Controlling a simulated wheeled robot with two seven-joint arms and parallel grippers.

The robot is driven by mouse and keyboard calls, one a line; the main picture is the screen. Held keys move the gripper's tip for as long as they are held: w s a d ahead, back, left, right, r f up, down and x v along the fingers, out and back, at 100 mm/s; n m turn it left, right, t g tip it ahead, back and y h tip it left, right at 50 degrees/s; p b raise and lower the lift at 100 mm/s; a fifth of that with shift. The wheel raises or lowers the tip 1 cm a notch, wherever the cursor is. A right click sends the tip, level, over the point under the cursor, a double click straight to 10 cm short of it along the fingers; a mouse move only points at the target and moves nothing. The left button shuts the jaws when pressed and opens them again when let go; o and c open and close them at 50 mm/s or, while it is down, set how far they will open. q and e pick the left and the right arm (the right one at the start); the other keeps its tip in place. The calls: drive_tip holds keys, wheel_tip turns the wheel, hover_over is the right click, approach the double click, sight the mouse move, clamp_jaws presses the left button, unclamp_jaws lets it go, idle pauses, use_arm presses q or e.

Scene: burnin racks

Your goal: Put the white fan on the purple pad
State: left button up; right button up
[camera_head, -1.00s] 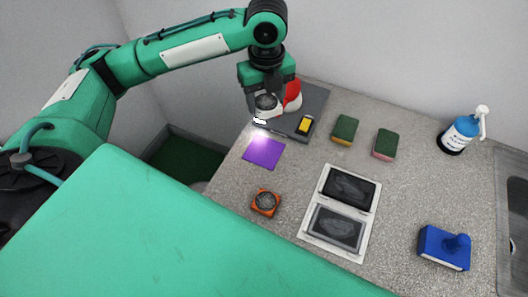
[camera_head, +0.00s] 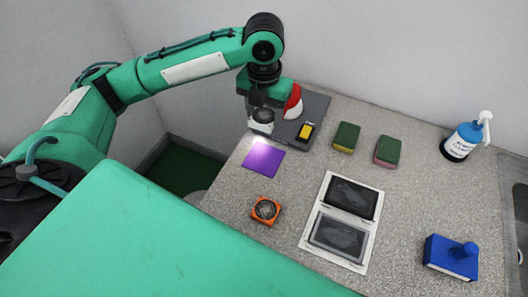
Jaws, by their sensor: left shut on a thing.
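My left gripper (camera_head: 263,108) points down near the left end of the counter, shut on the white fan (camera_head: 262,126). The fan is white with a dark round grille and hangs at the fingertips. It shows just behind the far edge of the purple pad (camera_head: 263,161); I cannot tell exactly how high it is held. The pad is a flat purple square, bare, with a bright light spot at its far edge. My right gripper is not in view.
An orange fan (camera_head: 265,210) lies in front of the pad. A grey tray (camera_head: 313,112) holds a red and white object (camera_head: 293,102) and a yellow-black block (camera_head: 305,132). Two sponges (camera_head: 346,136), a white-framed case (camera_head: 341,221), a bottle (camera_head: 463,141) and a blue stamp-like block (camera_head: 451,256) stand right.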

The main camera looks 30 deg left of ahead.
sight(264, 115)
use_arm(q)
wheel_tip(264, 115, down, 11)
drive_tip(key=shift+p, duration=0.5)
drive_tip(key=shift+f+p, duration=0.3)
drive_tip(key=shift+f, duration=2)
drive_tip(key=shift+f, duration=0.1)
drive_tip(key=o, duration=1)
wheel_tip(264, 115, up, 12)
drive_tip(key=shift+r+b, duration=0.15)
drive_tip(key=shift+b, duration=0.85)
